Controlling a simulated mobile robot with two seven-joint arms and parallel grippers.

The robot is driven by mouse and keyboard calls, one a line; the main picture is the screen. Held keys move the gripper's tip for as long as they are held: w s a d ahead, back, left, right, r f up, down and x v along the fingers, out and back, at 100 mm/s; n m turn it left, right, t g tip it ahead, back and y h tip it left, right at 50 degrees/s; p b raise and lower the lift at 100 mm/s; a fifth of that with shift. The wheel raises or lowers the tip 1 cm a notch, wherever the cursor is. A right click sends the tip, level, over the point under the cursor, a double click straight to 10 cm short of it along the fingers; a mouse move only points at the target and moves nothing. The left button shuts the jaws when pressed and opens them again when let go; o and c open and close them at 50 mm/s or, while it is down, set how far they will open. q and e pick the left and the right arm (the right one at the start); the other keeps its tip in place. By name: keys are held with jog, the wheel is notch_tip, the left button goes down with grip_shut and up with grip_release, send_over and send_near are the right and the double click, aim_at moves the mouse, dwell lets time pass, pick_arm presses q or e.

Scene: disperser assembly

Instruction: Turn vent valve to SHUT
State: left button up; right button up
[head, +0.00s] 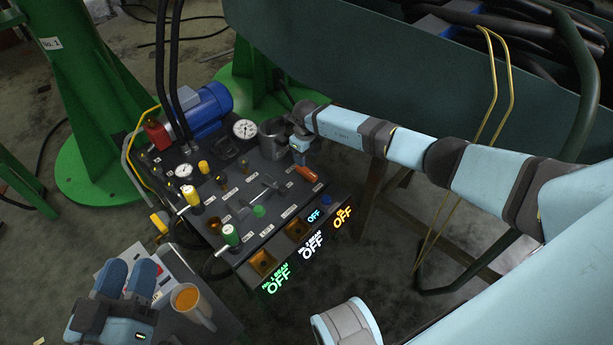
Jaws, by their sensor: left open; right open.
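A dark control panel (270,222) carries several valves and small labels too small to read, so I cannot tell for sure which is the vent valve. A red-orange lever handle (307,174) lies at the panel's right side. My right gripper (301,158) is open and points down just above and beside this lever; I cannot tell whether it touches. The fingertips are small and partly hidden. My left gripper (112,312) is at the lower left, away from the valves, and open.
A blue motor (207,108), pressure gauges (245,129) and a grey cylinder (273,138) crowd the panel's back. An orange-filled mug (190,302) stands near my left gripper. Green stands (85,90) and a large hull (400,70) surround the area.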

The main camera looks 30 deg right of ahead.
aim_at(306, 170)
notch_tip(306, 170, down, 5)
jog(key=b, duration=0.3)
jog(key=shift+f, duration=0.15)
jog(key=shift+f+b, duration=0.4)
jog(key=shift+b, duration=0.05)
pick_arm(q)
jog(key=shift+w+a+f+m+g+b, duration=0.15)
jog(key=shift+w+f+m, duration=0.2)
jog(key=shift+f, duration=0.35)
jog(key=shift+w+a+f+m+g+b, duration=0.1)
jog(key=shift+w+f+m, duration=0.05)
jog(key=shift+f+m, duration=0.4)
jog(key=shift+w+a+f+m+g+b, duration=0.15)
jog(key=shift+w+f+m, duration=0.15)
jog(key=shift+f, duration=0.5)
pick_arm(e)
jog(key=shift+f, duration=0.5)
pick_arm(q)
jog(key=shift+r, duration=0.1)
pick_arm(e)
jog(key=c, duration=0.9)
